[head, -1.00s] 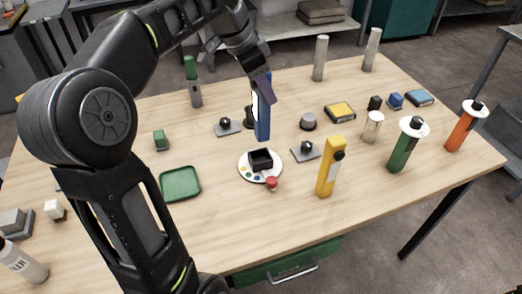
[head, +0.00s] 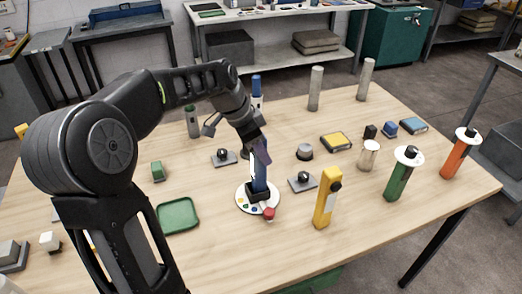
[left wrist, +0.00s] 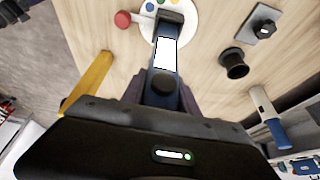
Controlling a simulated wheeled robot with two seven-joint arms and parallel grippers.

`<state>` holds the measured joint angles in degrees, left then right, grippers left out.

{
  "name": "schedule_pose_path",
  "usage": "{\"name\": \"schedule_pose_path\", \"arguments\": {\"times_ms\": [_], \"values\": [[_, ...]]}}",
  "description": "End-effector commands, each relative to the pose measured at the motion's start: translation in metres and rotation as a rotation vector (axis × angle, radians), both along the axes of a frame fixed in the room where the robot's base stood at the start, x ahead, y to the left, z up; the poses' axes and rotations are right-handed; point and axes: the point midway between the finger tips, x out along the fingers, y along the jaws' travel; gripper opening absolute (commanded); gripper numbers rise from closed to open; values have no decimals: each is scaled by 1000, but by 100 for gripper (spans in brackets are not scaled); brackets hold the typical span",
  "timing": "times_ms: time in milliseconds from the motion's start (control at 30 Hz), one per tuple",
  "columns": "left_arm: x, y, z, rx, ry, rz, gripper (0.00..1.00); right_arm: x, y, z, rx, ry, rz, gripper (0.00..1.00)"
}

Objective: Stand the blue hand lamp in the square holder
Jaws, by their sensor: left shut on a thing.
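The blue hand lamp (head: 260,178) is upright, its lower end at the opening of the black square holder (head: 258,196). It appears to be inside the walls; how deep is hidden. My left gripper (head: 259,155) is shut on the lamp's upper part, above the holder. In the left wrist view the lamp (left wrist: 165,55) shows a white panel and a black knob between my fingers, its far end meeting the holder (left wrist: 170,17). The holder sits on a white round plate (head: 242,203) with coloured dots. My right gripper is not in view.
A red button (head: 269,213) is at the plate's front edge. A yellow lamp (head: 326,198) stands to the right, a grey mount (head: 302,182) nearer. A green tray (head: 178,215) lies left. A blue-topped upright object (head: 256,90) stands behind my wrist.

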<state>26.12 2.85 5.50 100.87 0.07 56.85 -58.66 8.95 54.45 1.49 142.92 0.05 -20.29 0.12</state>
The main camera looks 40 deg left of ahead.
Motion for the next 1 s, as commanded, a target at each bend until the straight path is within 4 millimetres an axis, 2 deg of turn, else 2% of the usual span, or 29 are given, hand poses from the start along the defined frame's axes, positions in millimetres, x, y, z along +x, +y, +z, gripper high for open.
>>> {"name": "schedule_pose_path", "arguments": {"times_ms": [400, 433, 700, 1000], "values": [[0, 0, -7, 0, -2, -1, 0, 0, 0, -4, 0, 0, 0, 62], [0, 0, -7, 0, -1, 0, 38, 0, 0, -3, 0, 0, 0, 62], [0, 0, -6, -1, -1, 0, 58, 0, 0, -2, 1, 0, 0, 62], [0, 0, -3, 0, -1, 0, 58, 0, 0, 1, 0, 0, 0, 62]]}}
